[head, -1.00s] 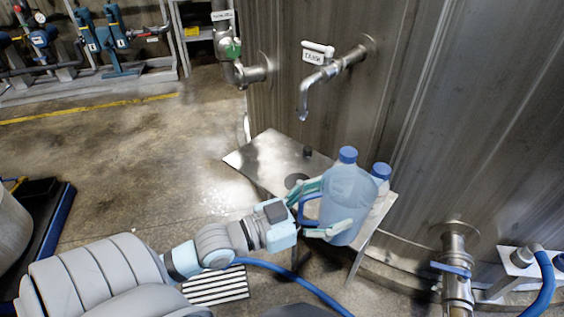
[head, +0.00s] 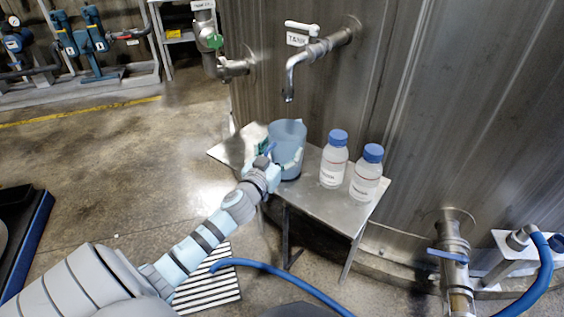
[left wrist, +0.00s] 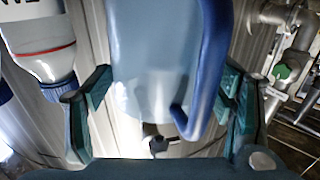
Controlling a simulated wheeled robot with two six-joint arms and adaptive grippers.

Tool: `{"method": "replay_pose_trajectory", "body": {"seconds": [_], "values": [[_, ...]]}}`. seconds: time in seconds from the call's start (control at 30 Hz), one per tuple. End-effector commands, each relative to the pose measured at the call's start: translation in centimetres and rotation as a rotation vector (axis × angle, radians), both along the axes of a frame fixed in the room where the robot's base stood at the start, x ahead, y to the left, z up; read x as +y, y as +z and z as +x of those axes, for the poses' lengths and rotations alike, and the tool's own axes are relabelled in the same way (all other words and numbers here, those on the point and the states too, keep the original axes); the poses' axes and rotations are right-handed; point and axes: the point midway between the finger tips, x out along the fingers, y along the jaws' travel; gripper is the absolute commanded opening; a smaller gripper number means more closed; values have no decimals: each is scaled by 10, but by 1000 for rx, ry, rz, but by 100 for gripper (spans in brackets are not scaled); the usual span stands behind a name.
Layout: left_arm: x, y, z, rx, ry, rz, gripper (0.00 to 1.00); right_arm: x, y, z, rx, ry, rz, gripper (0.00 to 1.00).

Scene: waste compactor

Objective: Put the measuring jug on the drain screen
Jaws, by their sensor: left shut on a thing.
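The measuring jug (head: 287,138) is translucent blue with a darker blue handle. It is upright over the left part of the metal bench, below and near the spout of the tap. My left gripper (head: 277,168) is shut on it. In the left wrist view the jug (left wrist: 155,60) is between the two fingers (left wrist: 165,100), handle on the right. I cannot tell whether its base touches the bench. A dark round patch on the bench, seen earlier, is now hidden. A slatted grate (head: 208,283) lies on the floor; I cannot tell which is the drain screen. My right gripper is out of view.
Two white bottles with blue caps (head: 334,160) (head: 368,172) stand on the bench (head: 320,205) right of the jug. The tap (head: 305,60) juts from the tank wall above. A blue hose (head: 290,275) crosses the floor in front. The bench front between bottles and edge is clear.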

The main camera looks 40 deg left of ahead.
Motion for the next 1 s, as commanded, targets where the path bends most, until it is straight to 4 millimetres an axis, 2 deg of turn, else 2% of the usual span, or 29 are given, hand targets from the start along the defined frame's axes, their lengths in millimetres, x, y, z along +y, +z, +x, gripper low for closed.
{"method": "replay_pose_trajectory", "body": {"seconds": [0.03,0.07,0.27,0.4,0.43,0.53,0.93,1.0], "values": [[-1,-11,0,-1,-1,0,44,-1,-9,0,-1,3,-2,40],[-1,-12,0,-1,-1,0,44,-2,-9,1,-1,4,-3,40],[-1,-9,0,-1,-2,0,44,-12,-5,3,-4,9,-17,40],[-1,-13,0,-1,-2,0,44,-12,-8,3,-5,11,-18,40],[-1,-12,0,0,-2,0,80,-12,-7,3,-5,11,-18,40],[-1,-12,0,-1,-2,0,96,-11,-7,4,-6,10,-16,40],[0,-8,0,-1,-1,0,96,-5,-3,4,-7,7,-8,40],[-2,-10,-8,2,-3,3,96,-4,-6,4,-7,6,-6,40]]}}
